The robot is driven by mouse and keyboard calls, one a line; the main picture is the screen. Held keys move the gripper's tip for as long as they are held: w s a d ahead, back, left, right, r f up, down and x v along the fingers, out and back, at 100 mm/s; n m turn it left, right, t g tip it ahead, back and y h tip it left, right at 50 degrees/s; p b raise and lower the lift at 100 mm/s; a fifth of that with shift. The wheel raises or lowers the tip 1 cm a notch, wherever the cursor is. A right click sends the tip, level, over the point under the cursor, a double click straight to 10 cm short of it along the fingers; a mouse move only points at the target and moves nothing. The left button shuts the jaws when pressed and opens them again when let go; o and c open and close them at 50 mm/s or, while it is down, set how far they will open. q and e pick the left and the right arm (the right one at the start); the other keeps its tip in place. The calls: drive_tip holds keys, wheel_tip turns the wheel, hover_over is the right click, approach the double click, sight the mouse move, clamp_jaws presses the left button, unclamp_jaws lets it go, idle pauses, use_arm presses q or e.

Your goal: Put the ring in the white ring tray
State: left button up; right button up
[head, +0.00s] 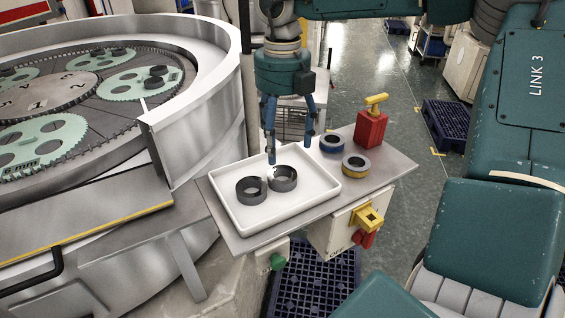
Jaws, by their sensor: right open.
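The white ring tray (228,208) lies on a grey side shelf beside the lapping machine. Two dark grey rings sit in it, the left ring (250,190) and the right ring (283,178), close together. My right gripper (290,149) points down above the tray's back part, fingers apart, with nothing seen between them. One fingertip shows just behind the right ring; I cannot tell whether it touches. My left gripper is not in view.
The lapping machine (200,110) with green carriers and several dark rings fills the left.

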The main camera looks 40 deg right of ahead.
wheel_tip(320, 180, up, 4)
drive_tip(key=shift+f, duration=0.15)
idle(0.6)
